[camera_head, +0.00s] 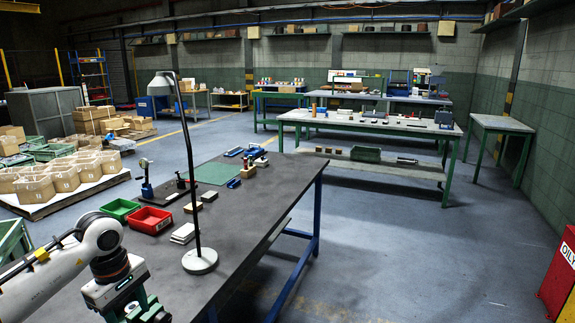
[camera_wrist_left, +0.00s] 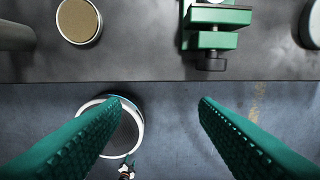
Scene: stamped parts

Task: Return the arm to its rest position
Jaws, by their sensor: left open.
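My left arm comes in from the lower left in the head view. Its gripper (camera_head: 138,306) is at the bottom edge, low beside the near left part of the dark workbench (camera_head: 255,210), and its fingertips are partly cut off there. In the left wrist view the two green ridged fingers (camera_wrist_left: 160,108) stand wide apart with nothing between them. They hang over the blue floor, just off the edge of the bench (camera_wrist_left: 150,62). My right gripper is in neither view.
A desk lamp (camera_head: 200,258) stands on the bench. A red bin (camera_head: 150,219) and a green bin (camera_head: 119,208) sit at its left. The wrist view shows a green vise-like tool (camera_wrist_left: 214,28) and a round tan-topped part (camera_wrist_left: 78,20).

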